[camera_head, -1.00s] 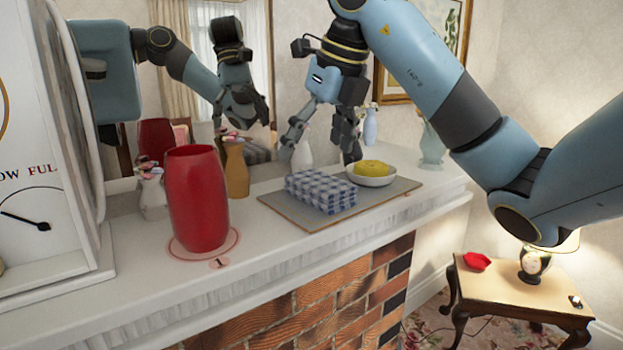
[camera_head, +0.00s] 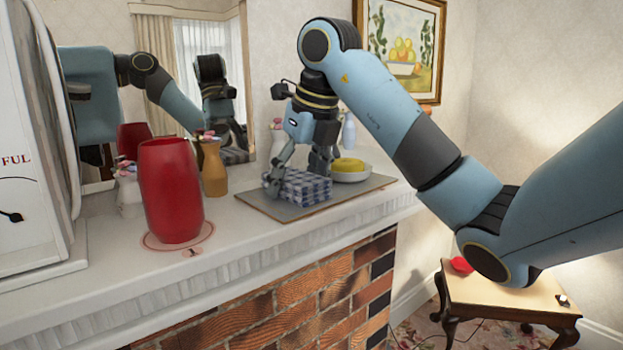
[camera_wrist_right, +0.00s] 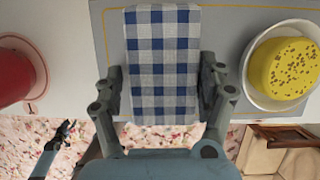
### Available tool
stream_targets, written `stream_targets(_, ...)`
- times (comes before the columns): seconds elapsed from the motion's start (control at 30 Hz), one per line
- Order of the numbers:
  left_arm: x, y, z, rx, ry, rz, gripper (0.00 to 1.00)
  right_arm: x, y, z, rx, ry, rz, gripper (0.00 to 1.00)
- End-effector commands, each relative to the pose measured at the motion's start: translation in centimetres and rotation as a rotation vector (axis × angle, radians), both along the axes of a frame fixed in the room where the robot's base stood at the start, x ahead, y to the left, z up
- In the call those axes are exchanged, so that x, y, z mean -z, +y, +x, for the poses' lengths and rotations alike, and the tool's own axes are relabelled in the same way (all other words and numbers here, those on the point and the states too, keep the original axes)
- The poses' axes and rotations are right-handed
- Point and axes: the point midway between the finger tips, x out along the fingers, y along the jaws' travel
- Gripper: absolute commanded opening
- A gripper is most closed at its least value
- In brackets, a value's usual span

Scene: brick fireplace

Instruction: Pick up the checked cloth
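The blue-and-white checked cloth (camera_head: 303,189) lies folded on a grey board (camera_head: 262,205) on the mantel. It also shows in the right wrist view (camera_wrist_right: 163,65). My right gripper (camera_head: 297,174) is down at the cloth, with one finger on each side of it. In the right wrist view my right gripper (camera_wrist_right: 162,78) is open around the cloth. The fingers are close to its edges; contact is unclear. My left gripper (camera_wrist_right: 65,132) seems to show small and low at the left of the right wrist view; its fingers are unclear.
A white bowl (camera_wrist_right: 250,88) with a yellow item (camera_wrist_right: 285,68) stands right of the cloth. A red vase (camera_head: 171,190) stands at the left, with an ochre vase (camera_head: 212,168) behind it. A mirror (camera_head: 97,168) is behind. The front mantel strip is clear.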

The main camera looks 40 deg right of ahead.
Motion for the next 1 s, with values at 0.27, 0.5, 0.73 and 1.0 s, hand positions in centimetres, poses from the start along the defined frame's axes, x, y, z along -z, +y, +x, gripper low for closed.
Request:
stream_targets(0.27,0.0,0.6,-0.6,0.001,0.009,0.008,0.40,0.0,0.0,0.0,0.000,0.000,0.000,0.35)
stream_targets(0.5,-0.1,0.6,0.6,0.002,-0.008,0.007,0.40,0.0,0.0,0.0,0.000,-0.001,0.001,0.33)
stream_targets(0.73,-1.2,0.5,0.8,0.002,-0.012,0.006,0.40,-1.7,0.0,0.0,-0.001,-0.001,0.002,0.33)
stream_targets(1.0,-2.8,0.4,0.3,0.002,-0.007,0.004,0.40,-4.9,-0.8,-1.3,0.008,-0.004,-0.007,0.33)
